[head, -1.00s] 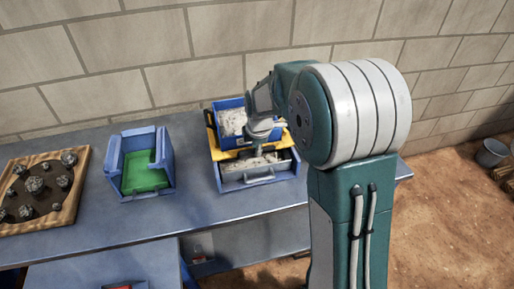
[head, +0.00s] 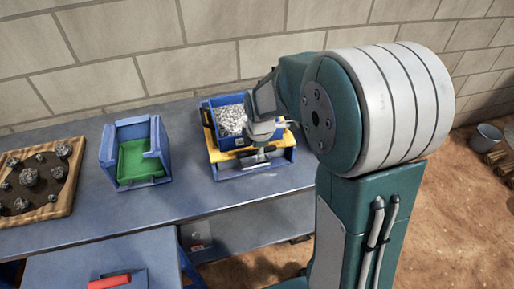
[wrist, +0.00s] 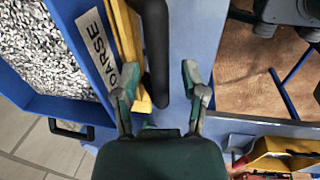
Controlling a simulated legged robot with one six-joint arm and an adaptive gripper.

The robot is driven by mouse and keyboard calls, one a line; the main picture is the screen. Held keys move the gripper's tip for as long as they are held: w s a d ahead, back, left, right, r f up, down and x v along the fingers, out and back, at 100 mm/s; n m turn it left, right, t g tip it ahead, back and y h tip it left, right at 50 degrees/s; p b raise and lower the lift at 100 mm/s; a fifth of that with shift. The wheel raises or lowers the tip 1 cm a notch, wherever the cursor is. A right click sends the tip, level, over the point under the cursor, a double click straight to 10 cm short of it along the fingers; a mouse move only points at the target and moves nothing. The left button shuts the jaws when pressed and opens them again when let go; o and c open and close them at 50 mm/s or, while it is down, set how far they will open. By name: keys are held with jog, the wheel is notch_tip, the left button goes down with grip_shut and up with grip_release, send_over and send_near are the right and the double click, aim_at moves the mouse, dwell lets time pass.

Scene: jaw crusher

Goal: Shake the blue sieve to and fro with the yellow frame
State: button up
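The blue sieve (head: 207,116) holds grey-white gravel and sits in the yellow frame (head: 222,153), above a blue box (head: 228,174) on the bench. In the wrist view the sieve (wrist: 45,103) carries a "COARSE" label, with the yellow frame (wrist: 124,32) along its side and a black handle bar (wrist: 157,45) beside the frame. My gripper (head: 262,150) is at the frame's front side. In the wrist view my gripper (wrist: 162,92) has its fingers apart, with the handle's end between them and visible gaps. The contents of the box below are mostly hidden.
A blue bin with a green floor (head: 137,160) stands left on the bench (head: 195,205). A wooden tray of dark rocks (head: 62,205) is farther left. A brick wall is close behind. A red object (head: 108,282) lies on the lower front surface.

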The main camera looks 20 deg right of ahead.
notch_tip(320, 180, up, 12)
jog(key=s, duration=0.2)
jog(key=shift+f, duration=0.15)
dwell(0.4)
jog(key=shift+s, duration=0.1)
jog(key=f, duration=0.4)
jog(key=w+f, duration=0.1)
jog(key=f, duration=0.2)
jog(key=w+f, duration=0.1)
jog(key=f, duration=0.3)
jog(key=shift+w+f, duration=0.15)
jog(key=shift+f, duration=0.2)
